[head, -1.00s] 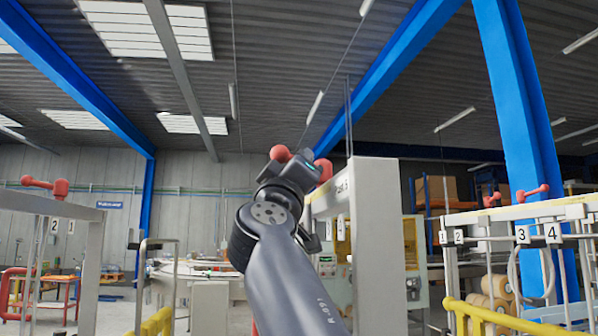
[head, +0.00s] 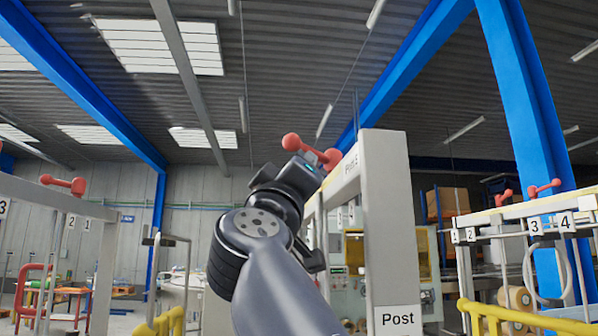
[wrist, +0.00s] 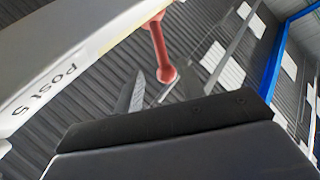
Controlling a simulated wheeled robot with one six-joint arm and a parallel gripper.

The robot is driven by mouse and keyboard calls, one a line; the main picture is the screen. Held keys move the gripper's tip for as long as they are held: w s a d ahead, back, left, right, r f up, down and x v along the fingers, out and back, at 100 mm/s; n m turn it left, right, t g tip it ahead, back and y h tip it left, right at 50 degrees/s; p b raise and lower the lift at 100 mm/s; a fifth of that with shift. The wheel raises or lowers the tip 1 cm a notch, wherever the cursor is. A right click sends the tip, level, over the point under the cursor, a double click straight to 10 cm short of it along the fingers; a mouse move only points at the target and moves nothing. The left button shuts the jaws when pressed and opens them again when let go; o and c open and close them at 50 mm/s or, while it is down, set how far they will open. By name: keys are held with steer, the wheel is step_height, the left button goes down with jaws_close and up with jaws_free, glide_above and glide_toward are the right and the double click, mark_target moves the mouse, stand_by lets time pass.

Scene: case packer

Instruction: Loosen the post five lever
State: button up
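The post five lever (head: 312,150) is red with a ball at each end. It sits at the top of the pale post (head: 388,215), whose beam bears a "Post 5" label. In the wrist view the lever (wrist: 159,45) hangs from the top edge, its ball (wrist: 166,74) in line with the gap between my fingers. My gripper (head: 305,165) is right at the lever in the head view and partly covers it. In the wrist view my gripper (wrist: 172,85) has its two grey fingers apart, with nothing clearly held. I cannot tell whether they touch the lever.
Another frame with a red lever (head: 64,185) stands at the left. A numbered rack with red levers (head: 544,187) stands at the right, behind yellow rails (head: 500,315). A blue column (head: 525,110) rises behind it. A machine with yellow panels (head: 355,250) stands beyond the post.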

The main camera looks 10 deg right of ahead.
mark_target(307, 151)
steer(key=w+d+r+m+g+h+p, duration=0.1)
steer(key=w+r+m+h+p, duration=0.1)
steer(key=p, duration=0.3)
steer(key=w+d+r+m+g+h+p, duration=0.1)
steer(key=w+r+m+g+h+p, duration=0.1)
steer(key=w+m+h+p, duration=0.1)
steer(key=w+d+r+m+g+h+p, duration=0.1)
steer(key=w+r+m+h+p, duration=0.1)
steer(key=p, duration=0.5)
steer(key=shift+w+r+m+g+h+p, duration=0.1)
steer(key=shift+r+m+g+h+p, duration=0.1)
steer(key=shift+m+h, duration=0.4)
steer(key=shift+w+r+m+g+h+p, duration=0.1)
steer(key=shift+m+g+h+p, duration=0.15)
steer(key=shift+m, duration=0.55)
steer(key=shift+c, duration=0.2)
jaws_close()
steer(key=shift+f, duration=0.1)
